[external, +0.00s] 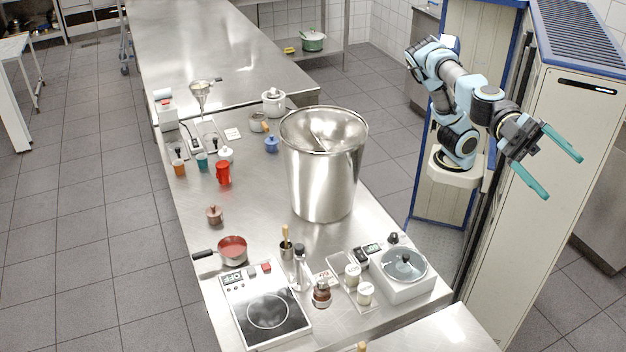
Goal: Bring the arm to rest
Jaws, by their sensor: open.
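My arm stands at the right of the external view, above and beyond the right edge of the steel table (240,258). It is bent, with its wrist low and to the right. My gripper (556,172) has two teal fingers spread wide apart. Nothing is between them. It hangs in the air in front of the cream cabinet and touches nothing that I can see.
A large steel pot (322,180) stands on the table's right side, left of my arm. An induction hob (262,327), a red saucepan (232,248) and a white appliance with a glass lid (404,266) are near the front. The cream cabinet (545,190) stands close behind my gripper.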

